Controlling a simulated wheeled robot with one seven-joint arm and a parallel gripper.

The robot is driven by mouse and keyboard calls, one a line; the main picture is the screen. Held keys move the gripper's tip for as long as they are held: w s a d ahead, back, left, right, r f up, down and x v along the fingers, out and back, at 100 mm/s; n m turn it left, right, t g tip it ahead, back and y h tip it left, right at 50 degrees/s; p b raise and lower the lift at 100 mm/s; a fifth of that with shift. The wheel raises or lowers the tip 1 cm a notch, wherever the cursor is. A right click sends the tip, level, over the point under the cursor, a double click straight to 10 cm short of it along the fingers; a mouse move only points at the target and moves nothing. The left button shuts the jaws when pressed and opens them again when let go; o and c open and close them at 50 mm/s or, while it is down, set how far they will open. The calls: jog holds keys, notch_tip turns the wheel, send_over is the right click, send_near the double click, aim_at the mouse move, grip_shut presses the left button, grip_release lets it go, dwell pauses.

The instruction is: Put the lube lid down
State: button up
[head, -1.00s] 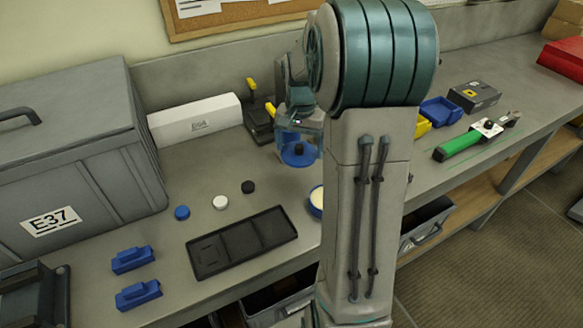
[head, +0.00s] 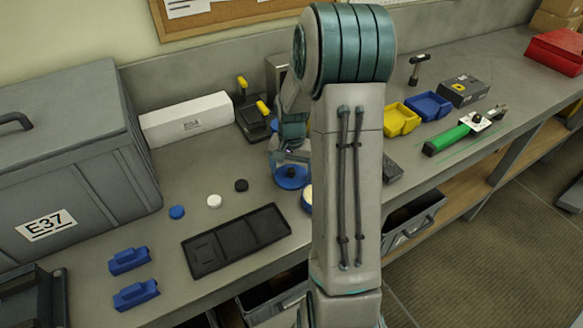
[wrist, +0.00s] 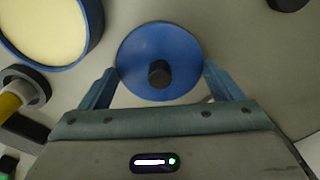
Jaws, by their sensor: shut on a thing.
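The lube lid (wrist: 140,72) is a round blue disc with a black knob in its middle. In the wrist view it sits between the two fingers of my gripper (wrist: 160,80), which is shut on its rim. In the head view the lid (head: 291,181) shows low over the bench, with my gripper (head: 290,162) around it. Whether it touches the bench top cannot be told. To its right in the head view, a blue-rimmed tub with cream-coloured contents (wrist: 50,25) stands partly hidden behind my arm.
A black compartment tray (head: 236,240) lies at the bench front. Blue, white and black caps (head: 214,201) stand left of the lid. A yellow-handled clamp (head: 252,120) is behind. Yellow and blue bins (head: 403,119) stand to the right. Bare bench (head: 255,205) lies between caps and lid.

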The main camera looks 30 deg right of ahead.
aim_at(292, 169)
jog(key=shift+f, duration=0.25)
jog(key=o, duration=0.8)
jog(key=shift+r, duration=0.1)
jog(key=shift+w+r, duration=0.1)
jog(key=shift+r, duration=0.55)
notch_tip(292, 169, up, 10)
jog(key=b, duration=0.1)
jog(key=s+a+r+n+t, duration=0.1)
jog(key=s+a+r+n, duration=0.1)
jog(key=s+a+n, duration=0.2)
jog(key=s+a+r+n+t, duration=0.2)
jog(key=s+a, duration=0.8)
jog(key=s, duration=0.5)
jog(key=r+n, duration=0.1)
jog(key=n, duration=0.1)
jog(key=shift+s+n, duration=0.4)
